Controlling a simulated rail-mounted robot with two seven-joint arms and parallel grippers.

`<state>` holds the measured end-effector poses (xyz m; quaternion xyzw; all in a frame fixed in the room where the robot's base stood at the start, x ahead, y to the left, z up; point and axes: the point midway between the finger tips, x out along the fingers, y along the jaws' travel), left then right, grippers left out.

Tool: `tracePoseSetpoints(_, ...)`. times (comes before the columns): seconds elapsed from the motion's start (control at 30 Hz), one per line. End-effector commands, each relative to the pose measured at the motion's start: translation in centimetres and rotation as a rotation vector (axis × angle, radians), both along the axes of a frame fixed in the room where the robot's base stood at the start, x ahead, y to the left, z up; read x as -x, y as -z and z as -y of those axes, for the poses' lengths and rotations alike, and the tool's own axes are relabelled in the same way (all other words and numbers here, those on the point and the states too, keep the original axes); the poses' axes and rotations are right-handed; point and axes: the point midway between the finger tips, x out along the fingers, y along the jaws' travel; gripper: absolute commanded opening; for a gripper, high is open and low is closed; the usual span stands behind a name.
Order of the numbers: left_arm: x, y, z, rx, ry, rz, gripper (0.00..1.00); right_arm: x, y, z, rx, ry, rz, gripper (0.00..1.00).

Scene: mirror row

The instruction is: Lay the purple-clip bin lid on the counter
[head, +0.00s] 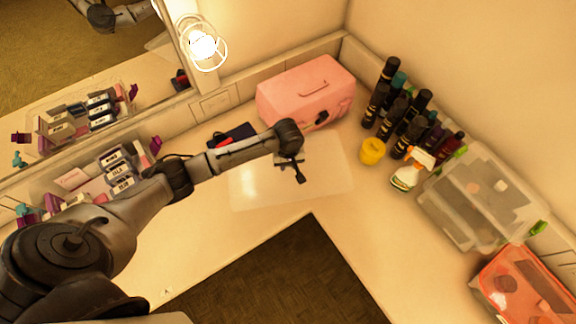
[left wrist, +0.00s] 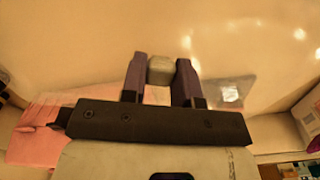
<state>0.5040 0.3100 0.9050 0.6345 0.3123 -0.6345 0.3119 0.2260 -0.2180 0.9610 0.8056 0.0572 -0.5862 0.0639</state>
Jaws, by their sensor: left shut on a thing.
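The bin lid (head: 328,170) is a clear, whitish rectangular sheet at the counter's inner corner, in front of the pink case. My left gripper (head: 294,172) is over its middle, pointing down. In the left wrist view the fingers are shut on a small pale knob (left wrist: 161,70), which appears to be the lid's handle. The pale lid surface fills much of that view. I cannot tell whether the lid touches the counter (head: 190,232). The open bin with purple clips (head: 100,172) stands at the left against the mirror, partly behind my left arm. My right gripper is not in view.
The pink case (head: 305,92) is close behind the lid. A green-clip bin (head: 475,203) and red bin (head: 520,288) are further right. A dark pouch (head: 231,135) lies behind my arm.

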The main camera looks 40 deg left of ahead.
Motion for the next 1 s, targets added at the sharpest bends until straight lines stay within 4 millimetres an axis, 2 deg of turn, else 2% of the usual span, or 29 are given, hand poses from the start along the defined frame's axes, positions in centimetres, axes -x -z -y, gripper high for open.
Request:
tracePoseSetpoints(0.2,0.0,2.1,0.0,-0.001,-0.001,0.000,0.01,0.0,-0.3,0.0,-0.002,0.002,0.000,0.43)
tracePoseSetpoints(0.9,0.0,3.4,0.1,0.000,0.000,0.000,0.01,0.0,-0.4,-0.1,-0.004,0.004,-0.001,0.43)
tracePoseSetpoints(0.93,0.0,3.4,0.0,0.000,0.000,0.000,0.31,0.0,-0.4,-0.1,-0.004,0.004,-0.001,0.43)
tracePoseSetpoints(1.0,0.0,3.3,0.0,0.000,0.000,0.000,0.38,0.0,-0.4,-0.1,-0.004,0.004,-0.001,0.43)
